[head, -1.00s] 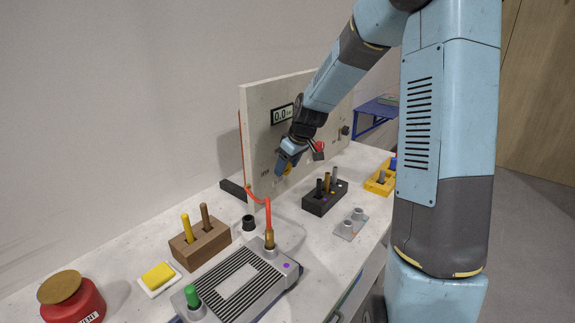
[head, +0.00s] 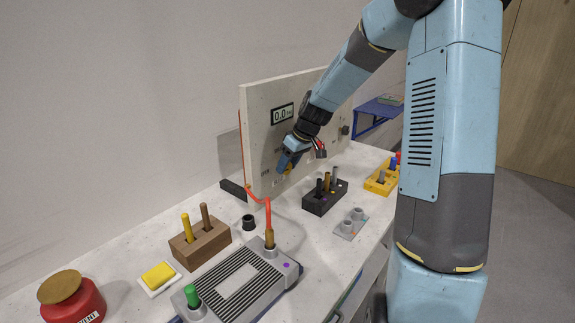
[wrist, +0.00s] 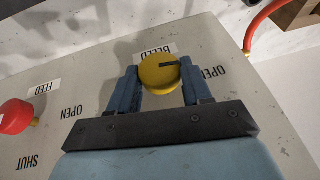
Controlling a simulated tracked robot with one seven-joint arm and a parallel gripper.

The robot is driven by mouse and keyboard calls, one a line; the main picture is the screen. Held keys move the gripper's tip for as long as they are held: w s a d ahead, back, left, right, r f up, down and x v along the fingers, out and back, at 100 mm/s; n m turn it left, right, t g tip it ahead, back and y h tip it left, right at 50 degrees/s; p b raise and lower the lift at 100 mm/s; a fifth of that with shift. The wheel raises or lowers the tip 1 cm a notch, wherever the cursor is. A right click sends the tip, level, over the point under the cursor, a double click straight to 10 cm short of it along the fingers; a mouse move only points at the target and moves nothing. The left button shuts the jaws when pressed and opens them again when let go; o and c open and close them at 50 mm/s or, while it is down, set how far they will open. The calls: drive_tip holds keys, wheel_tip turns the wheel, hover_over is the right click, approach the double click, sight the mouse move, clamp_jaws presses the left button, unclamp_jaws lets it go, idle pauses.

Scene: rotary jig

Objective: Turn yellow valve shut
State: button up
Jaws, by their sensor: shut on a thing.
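The yellow valve (wrist: 160,74) is a round knob on the upright panel (wrist: 260,130), under the label BLEED in the wrist view. A dark pointer line on its face points toward the side marked OPEN (wrist: 213,72). My gripper (wrist: 160,85) has one blue finger on each side of the knob and is shut on it. In the head view my gripper (head: 288,162) is at the panel's lower part, with only a bit of yellow showing beside it. The rest of the valve is hidden there.
A red knob (wrist: 15,117) labelled FEED, with OPEN and SHUT marks, sits left of the yellow valve in the wrist view. A black block with pegs (head: 323,200) and a red hose (head: 267,212) stand in front of the panel. A display (head: 282,114) reads 0.0.

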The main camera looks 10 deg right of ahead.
drive_tip(key=y, duration=0.1)
drive_tip(key=g+y, duration=0.1)
drive_tip(key=g, duration=0.1)
drive_tip(key=shift+w+d+f+m+y, duration=0.1)
drive_tip(key=shift+w+d+m+y, duration=0.15)
drive_tip(key=shift+d+m+y, duration=0.15)
drive_tip(key=y, duration=0.1)
drive_tip(key=g+y, duration=0.1)
drive_tip(key=m+g+y, duration=0.1)
drive_tip(key=shift+w+d+f+y, duration=0.2)
drive_tip(key=shift+f+y, duration=0.1)
drive_tip(key=shift+w+d+f+m+g+y, duration=0.15)
drive_tip(key=shift+m+g+y, duration=0.3)
drive_tip(key=shift+y, duration=0.65)
drive_tip(key=shift+s+a+f+m+g+y, duration=0.1)
drive_tip(key=shift+f+m+g+y, duration=0.2)
drive_tip(key=shift+g+y, duration=0.55)
drive_tip(key=shift+w+d+f+m+g+y, duration=0.15)
drive_tip(key=shift+m+g+y, duration=0.2)
drive_tip(key=shift+y, duration=1)
drive_tip(key=shift+s+f+y, duration=0.1)
drive_tip(key=shift+s+y, duration=0.05)
drive_tip(key=shift+y, duration=0.15)
drive_tip(key=o, duration=1)
drive_tip(key=shift+a, duration=0.1)
